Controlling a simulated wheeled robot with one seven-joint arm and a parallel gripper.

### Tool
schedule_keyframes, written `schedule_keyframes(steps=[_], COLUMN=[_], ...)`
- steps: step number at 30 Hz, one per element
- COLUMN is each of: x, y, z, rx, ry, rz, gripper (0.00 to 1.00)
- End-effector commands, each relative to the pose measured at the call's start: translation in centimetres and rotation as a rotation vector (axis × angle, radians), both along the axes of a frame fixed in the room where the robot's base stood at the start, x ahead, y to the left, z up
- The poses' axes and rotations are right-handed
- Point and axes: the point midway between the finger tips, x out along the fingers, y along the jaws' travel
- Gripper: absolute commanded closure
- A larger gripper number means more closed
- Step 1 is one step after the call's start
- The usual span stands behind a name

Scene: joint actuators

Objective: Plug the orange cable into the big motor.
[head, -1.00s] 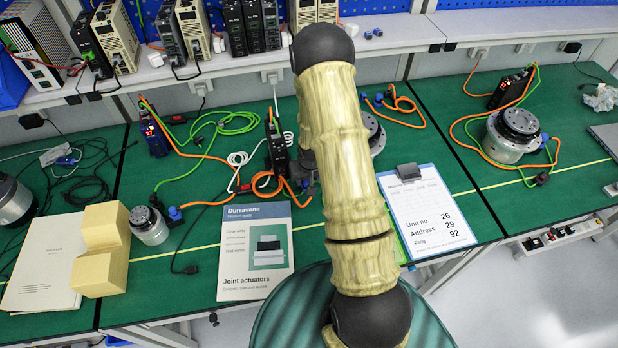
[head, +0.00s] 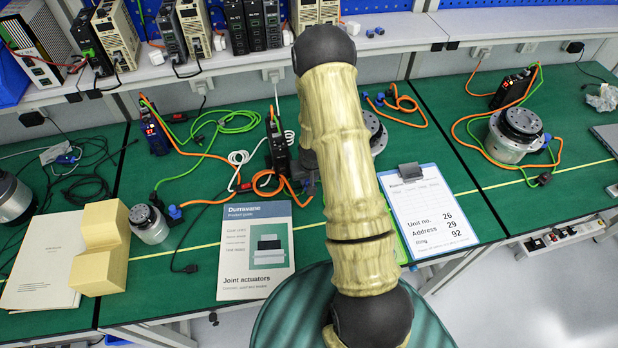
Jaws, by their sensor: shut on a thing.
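A silver motor with a dark top (head: 375,132) stands in the middle of the bench, partly hidden behind my arm. A larger-looking motor (head: 513,135) stands on the right bench, with an orange cable and a blue plug at its side. A small motor (head: 149,224) stands at left, with a blue plug beside it. An orange cable (head: 266,187) loops from the middle black drive towards my gripper (head: 309,184). My gripper is mostly hidden behind my arm, and only a dark grey part shows. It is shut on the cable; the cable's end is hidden.
Another orange cable (head: 415,122) with blue plugs lies behind the middle motor. Black drives, such as the middle one (head: 278,147), stand upright. Bare green bench shows right of the clipboard.

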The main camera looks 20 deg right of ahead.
Motion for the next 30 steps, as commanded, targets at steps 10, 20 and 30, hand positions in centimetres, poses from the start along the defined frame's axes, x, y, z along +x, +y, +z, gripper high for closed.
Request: schedule_keyframes(steps=[10, 20, 30], x=[0.0, 0.0, 0.0], y=[0.0, 0.0, 0.0], z=[2.0, 3.5, 4.6], rx=[0.0, 0.0, 0.0], ry=[-0.001, 0.0, 0.0], rz=[0.0, 0.0, 0.0], gripper=[1.0, 1.0, 1.0])
